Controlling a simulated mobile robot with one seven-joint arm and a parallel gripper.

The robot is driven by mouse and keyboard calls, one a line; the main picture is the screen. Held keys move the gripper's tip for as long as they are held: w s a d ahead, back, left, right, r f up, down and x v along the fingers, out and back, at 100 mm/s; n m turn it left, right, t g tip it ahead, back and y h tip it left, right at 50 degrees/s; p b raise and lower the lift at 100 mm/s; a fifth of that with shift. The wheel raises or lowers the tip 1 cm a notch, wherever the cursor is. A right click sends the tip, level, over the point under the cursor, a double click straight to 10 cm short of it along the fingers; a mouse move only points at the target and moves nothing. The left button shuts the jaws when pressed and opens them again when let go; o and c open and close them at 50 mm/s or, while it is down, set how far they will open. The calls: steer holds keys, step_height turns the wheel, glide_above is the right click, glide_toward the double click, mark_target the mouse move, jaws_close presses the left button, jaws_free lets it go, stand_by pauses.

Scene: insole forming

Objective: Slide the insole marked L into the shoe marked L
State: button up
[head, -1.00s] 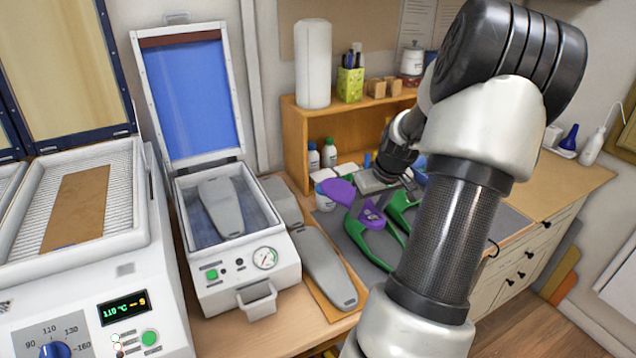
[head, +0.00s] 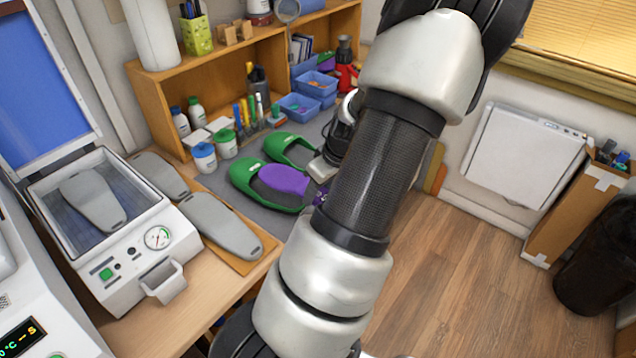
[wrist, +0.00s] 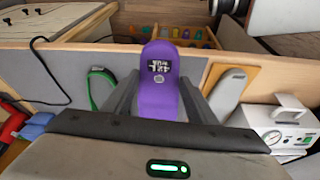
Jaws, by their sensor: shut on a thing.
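The purple insole (head: 284,179) is held by my gripper (head: 322,170). In the wrist view the insole (wrist: 158,85) stands between both fingers (wrist: 160,103), with a dark label near its end whose white print seems to include an L. In the head view it overlaps the opening of the nearer green shoe (head: 244,174); I cannot tell whether it is inside or above. The other green shoe (head: 283,143) lies behind, partly covered by my arm. One green shoe (wrist: 97,90) shows in the wrist view, left of the insole. No shoe mark is legible.
Both shoes lie on a grey mat (head: 232,211). To the left are grey insole forms (head: 222,226) on a brown board and the press (head: 130,245) with its lid up. Capped jars (head: 204,157), a pen holder and blue bins (head: 300,106) stand behind the shoes.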

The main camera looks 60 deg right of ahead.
mark_target(286, 182)
step_height(286, 182, down, 2)
steer(key=shift+w+f, duration=0.1)
steer(key=shift+w+d+f+b, duration=0.25)
steer(key=shift+w+f+b, duration=0.35)
steer(key=shift+w+b, duration=0.65)
steer(key=shift+w+d+f+b, duration=0.3)
steer(key=shift+w+f+b, duration=0.3)
steer(key=shift+w+b, duration=0.65)
steer(key=shift+w+d+f+b, duration=0.25)
steer(key=shift+w+f+b, duration=0.5)
steer(key=shift+w, duration=0.8)
steer(key=shift+w+d+f+b, duration=0.15)
steer(key=shift+w+b, duration=0.1)
steer(key=shift+w, duration=0.4)
steer(key=shift+w+d+b, duration=0.1)
steer(key=shift+w+b, duration=0.1)
steer(key=shift+w, duration=0.5)
steer(key=shift+w+d+f+b, duration=0.15)
steer(key=shift+w+b, duration=0.1)
steer(key=shift+w, duration=0.4)
steer(key=shift+r, duration=0.1)
steer(key=o, duration=1.2)
